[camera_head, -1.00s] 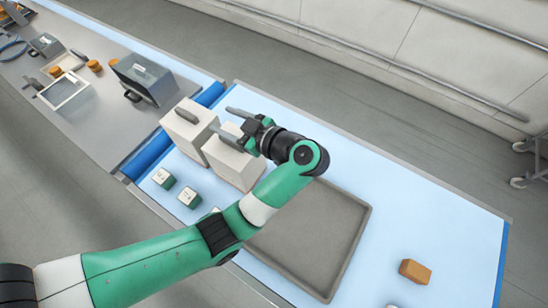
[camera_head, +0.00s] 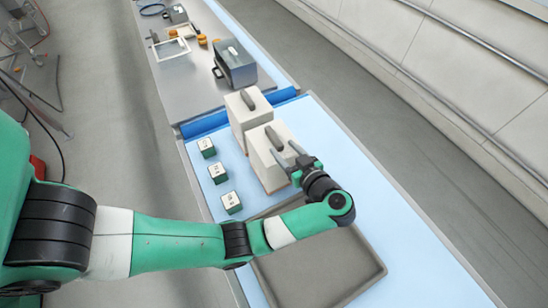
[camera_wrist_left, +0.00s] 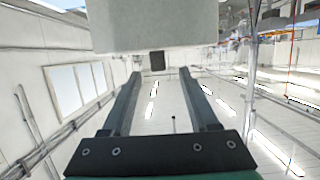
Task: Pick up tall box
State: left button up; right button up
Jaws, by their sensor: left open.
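Two pale, upright boxes with dark top handles stand one behind the other on the light blue surface. The near tall box (camera_head: 264,170) has its handle (camera_head: 274,138) below and beside my left gripper's fingertips (camera_head: 284,150). The far box (camera_head: 238,118) stands just beyond it. My left gripper is open, its two fingers on either side of the near handle's end. In the left wrist view the box (camera_wrist_left: 155,25) fills the top, with the dark handle (camera_wrist_left: 157,60) between the finger lines (camera_wrist_left: 160,80). Contact cannot be told. My right gripper is out of view.
A grey tray (camera_head: 372,270) lies beside the near box, under my left arm. Several small green-and-white cubes (camera_head: 218,173) stand left of the boxes. A dark grey case (camera_head: 236,68) stands on the grey bench past the blue strip. Blue surface right of the boxes is clear.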

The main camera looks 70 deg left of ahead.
aim_at(279, 143)
pick_arm(q)
jog(key=x, duration=0.5)
jog(key=shift+a+f, duration=0.1)
jog(key=shift+a, duration=0.3)
grip_shut()
dwell(1.1)
